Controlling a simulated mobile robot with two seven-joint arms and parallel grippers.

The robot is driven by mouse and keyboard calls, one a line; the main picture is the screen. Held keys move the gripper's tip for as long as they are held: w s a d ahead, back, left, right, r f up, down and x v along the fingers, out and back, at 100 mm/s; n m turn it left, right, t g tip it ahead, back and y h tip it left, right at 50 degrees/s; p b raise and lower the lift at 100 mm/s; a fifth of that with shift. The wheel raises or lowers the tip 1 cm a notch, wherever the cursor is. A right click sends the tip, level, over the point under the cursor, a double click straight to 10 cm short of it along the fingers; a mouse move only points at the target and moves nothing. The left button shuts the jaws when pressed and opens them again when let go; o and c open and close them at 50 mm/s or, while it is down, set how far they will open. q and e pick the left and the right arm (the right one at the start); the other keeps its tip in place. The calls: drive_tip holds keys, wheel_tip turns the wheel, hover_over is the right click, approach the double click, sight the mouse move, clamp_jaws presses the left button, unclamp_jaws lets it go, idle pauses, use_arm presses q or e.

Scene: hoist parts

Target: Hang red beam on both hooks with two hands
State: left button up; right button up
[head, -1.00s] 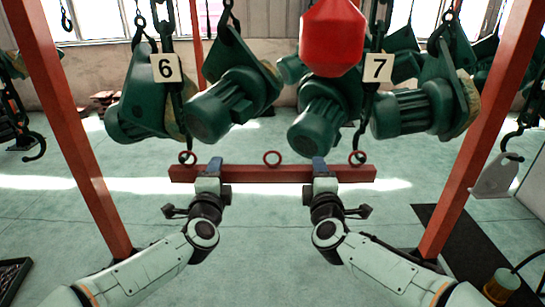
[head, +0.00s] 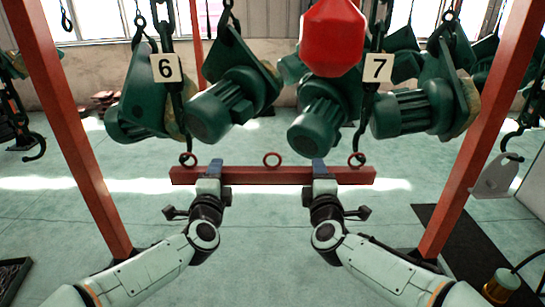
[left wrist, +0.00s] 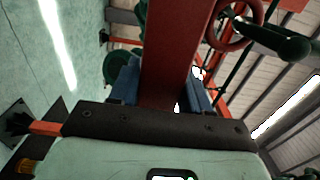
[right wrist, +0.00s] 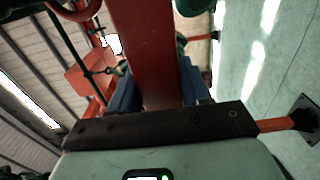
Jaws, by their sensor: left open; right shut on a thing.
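The dark hook under sign 6 (head: 188,146) meets the left ring; in the left wrist view a dark hook bar (left wrist: 275,41) overlaps that ring (left wrist: 236,22). The hook under sign 7 (head: 360,138) reaches the right ring. I cannot tell whether either is fully seated. My left gripper (head: 208,168) is open, its blue fingers either side of the beam (left wrist: 170,60). My right gripper (head: 319,168) is shut on the beam (right wrist: 146,50).
Green hoist motors (head: 222,105) hang above and behind the beam. A red block (head: 332,38) hangs between the signs. Red frame posts stand left (head: 75,140) and right (head: 472,150). The floor below the beam is clear.

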use_arm(q)
drive_tip(key=o, duration=1.1)
use_arm(e)
drive_tip(key=shift+r, duration=0.1)
use_arm(q)
drive_tip(key=shift+o, duration=0.2)
drive_tip(key=shift+f, duration=0.1)
use_arm(e)
drive_tip(key=o, duration=1.1)
use_arm(q)
drive_tip(key=o, duration=0.3)
use_arm(e)
drive_tip(key=shift+o, duration=0.2)
drive_tip(key=shift+f, duration=0.2)
drive_tip(key=o, duration=0.3)
drive_tip(key=shift+r, duration=0.1)
use_arm(q)
drive_tip(key=shift+s, duration=0.15)
use_arm(e)
drive_tip(key=shift+s, duration=0.15)
use_arm(q)
drive_tip(key=shift+s, duration=4.4)
use_arm(e)
drive_tip(key=shift+s, duration=4.4)
